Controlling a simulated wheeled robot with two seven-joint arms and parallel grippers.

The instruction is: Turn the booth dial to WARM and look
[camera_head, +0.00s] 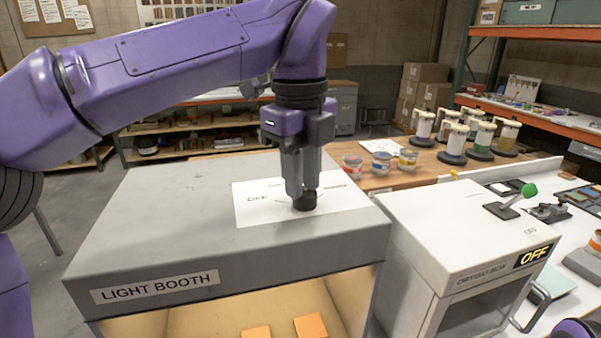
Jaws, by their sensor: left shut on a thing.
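The light booth (180,215) is a grey box with a "LIGHT BOOTH" label on its front. A white dial plate (258,212) lies on its top, with small printed words that are mostly too small or hidden to read. The black booth dial (304,203) stands on the plate. My left gripper (303,190) points straight down and is shut on the dial. The fingers hide part of the dial, and I cannot tell which setting it points to. Warm yellowish light shows inside the booth, with two orange samples (311,327) on its floor. My right gripper is not in view.
A white box (450,225) with an "OFF" display and a green-knobbed lever (528,190) stands right of the booth. Small paint cans (381,164) and several colorant canisters (453,144) stand on the wooden bench behind. Shelves line the back.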

